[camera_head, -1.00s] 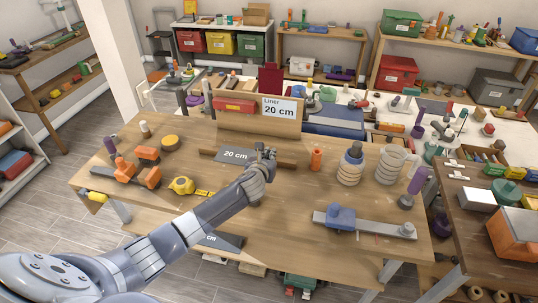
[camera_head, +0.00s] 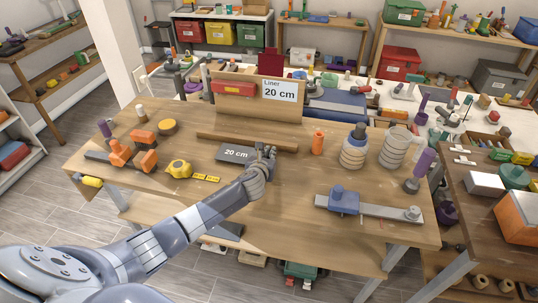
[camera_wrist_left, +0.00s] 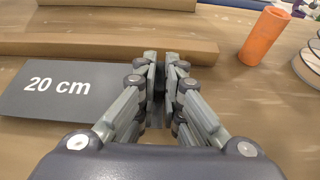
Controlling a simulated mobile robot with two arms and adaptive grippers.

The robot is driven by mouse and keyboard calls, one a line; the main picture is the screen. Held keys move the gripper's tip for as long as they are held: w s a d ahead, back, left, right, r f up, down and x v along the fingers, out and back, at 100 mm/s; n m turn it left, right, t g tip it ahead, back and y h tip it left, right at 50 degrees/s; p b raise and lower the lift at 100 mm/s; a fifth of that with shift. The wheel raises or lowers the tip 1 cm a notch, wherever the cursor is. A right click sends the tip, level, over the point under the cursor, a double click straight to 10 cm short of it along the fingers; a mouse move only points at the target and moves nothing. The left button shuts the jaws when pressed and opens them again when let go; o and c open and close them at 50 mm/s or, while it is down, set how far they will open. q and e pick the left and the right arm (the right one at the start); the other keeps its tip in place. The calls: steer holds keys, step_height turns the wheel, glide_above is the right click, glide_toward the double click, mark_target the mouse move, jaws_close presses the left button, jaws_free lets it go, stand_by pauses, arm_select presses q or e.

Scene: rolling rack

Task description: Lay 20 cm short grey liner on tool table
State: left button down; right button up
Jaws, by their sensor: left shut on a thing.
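The short dark grey liner marked "20 cm" (camera_head: 235,153) is in front of the wooden ledge on the tool table (camera_head: 280,215). It looks flat, at or very near the tabletop; I cannot tell if it touches. My left gripper (camera_head: 266,152) is shut on its right end. In the left wrist view the liner (camera_wrist_left: 60,92) runs left from my left gripper's fingers (camera_wrist_left: 160,62), which hide its held end. A card reading "Liner 20 cm" (camera_head: 280,90) is on the upright board behind. My right gripper is not in view.
An orange cylinder (camera_head: 318,143) and coil-wrapped posts (camera_head: 355,153) stand right of the liner. A yellow tape measure (camera_head: 180,168) and orange clamps (camera_head: 143,140) lie left. A blue-and-grey tool (camera_head: 345,202) lies front right. Another grey piece (camera_head: 227,230) is on the lower shelf.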

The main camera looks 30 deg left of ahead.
arm_select(q)
steer(key=shift+f, duration=0.3)
stand_by(0.5)
steer(key=c, duration=1.7)
jaws_free()
steer(key=shift+o, duration=0.2)
steer(key=v, duration=1.2)
